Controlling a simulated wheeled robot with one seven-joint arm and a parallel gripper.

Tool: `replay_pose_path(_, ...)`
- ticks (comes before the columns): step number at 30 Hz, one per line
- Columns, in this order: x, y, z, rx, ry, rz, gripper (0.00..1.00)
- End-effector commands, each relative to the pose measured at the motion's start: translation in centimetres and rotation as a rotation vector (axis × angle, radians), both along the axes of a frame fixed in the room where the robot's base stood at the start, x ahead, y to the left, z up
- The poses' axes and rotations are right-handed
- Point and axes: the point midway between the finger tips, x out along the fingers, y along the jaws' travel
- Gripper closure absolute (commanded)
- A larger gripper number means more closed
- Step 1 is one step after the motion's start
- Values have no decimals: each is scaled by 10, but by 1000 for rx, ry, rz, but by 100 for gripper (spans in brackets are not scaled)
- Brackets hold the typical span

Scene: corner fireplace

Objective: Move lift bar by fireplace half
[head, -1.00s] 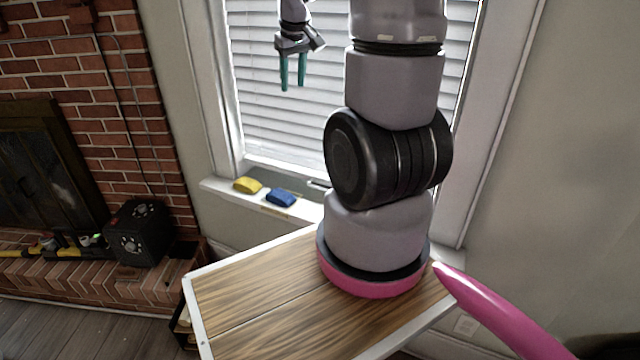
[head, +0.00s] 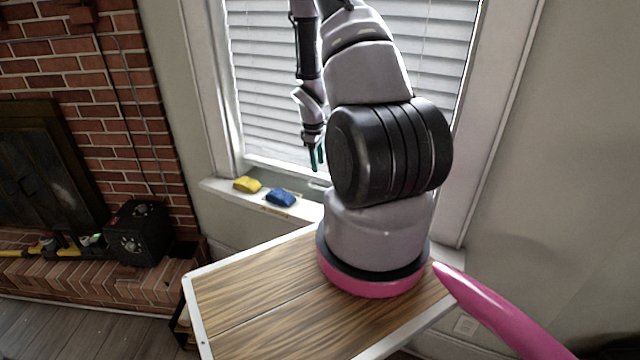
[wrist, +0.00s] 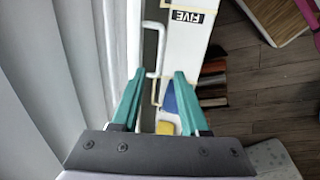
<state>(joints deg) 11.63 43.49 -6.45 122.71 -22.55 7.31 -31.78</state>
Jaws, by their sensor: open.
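The window (head: 270,100) has closed white blinds and a sill below it. A thin white bent bar (wrist: 161,50), which looks like the lift bar, runs along the window's foot in the wrist view. A second bent white piece (wrist: 154,94) shows between the fingers; I cannot tell whether they are one part. In the head view a pale bar (head: 319,184) shows low at the window, partly behind my arm. My gripper (head: 316,158) is open, teal fingers pointing down above the sill. In the wrist view its fingertips (wrist: 159,73) lie either side of the bar; contact is unclear.
A yellow block (head: 247,185) and a blue block (head: 281,197) rest on the sill (head: 222,190). Floor shows below the hearth.

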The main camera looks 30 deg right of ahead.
Motion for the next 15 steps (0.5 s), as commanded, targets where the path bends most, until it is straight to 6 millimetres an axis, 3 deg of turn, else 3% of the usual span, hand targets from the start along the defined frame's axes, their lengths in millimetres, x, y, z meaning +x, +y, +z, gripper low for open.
replay_pose_path(9,5,-8,-58,1,4,-2,55)
replay_pose_path(15,9,-13,-86,-1,1,0,55)
